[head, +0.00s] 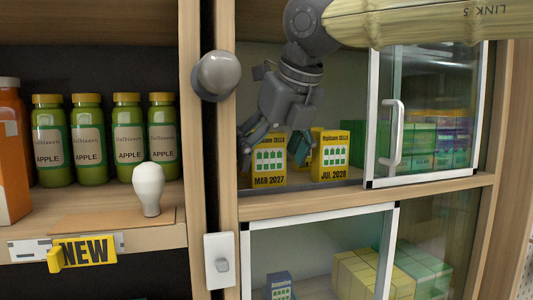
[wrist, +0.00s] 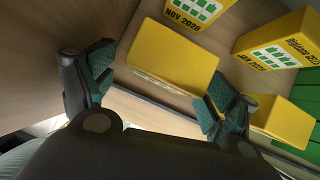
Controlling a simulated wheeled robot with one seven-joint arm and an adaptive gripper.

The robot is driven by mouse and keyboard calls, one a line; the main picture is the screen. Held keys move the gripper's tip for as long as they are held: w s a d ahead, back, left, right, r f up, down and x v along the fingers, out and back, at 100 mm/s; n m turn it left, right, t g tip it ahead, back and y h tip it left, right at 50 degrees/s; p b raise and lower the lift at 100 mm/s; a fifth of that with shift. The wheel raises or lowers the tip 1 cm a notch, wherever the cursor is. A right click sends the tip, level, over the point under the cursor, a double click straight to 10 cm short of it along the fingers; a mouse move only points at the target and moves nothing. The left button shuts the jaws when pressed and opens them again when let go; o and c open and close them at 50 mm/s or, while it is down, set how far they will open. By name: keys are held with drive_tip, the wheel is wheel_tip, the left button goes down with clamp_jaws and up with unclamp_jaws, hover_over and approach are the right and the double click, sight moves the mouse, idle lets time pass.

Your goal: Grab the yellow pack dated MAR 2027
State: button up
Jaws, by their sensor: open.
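The yellow pack marked MAR 2027 (head: 269,164) stands upright at the front of the cabinet shelf in the head view. A similar yellow pack marked JUL 2028 (head: 330,154) stands to its right. My gripper (head: 272,148) is open, its fingers spread to either side of the MAR 2027 pack, partly covering it. In the wrist view my gripper (wrist: 160,92) has a yellow pack (wrist: 172,58) between and beyond its fingertips, apparently the same one; its date cannot be read there. I see no clear contact.
Behind, the wrist view shows yellow packs marked NOV 2028 (wrist: 188,14) and apparently JAN 2029 (wrist: 277,45). Another yellow pack (wrist: 285,122) is beside the right finger. A white-framed glass door (head: 432,115) covers the right side; a wooden post (head: 225,130) bounds the left.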

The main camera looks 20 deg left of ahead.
sight(267, 165)
drive_tip(key=shift+p+x, duration=0.45)
drive_tip(key=shift+x, duration=1.15)
drive_tip(key=c, duration=1)
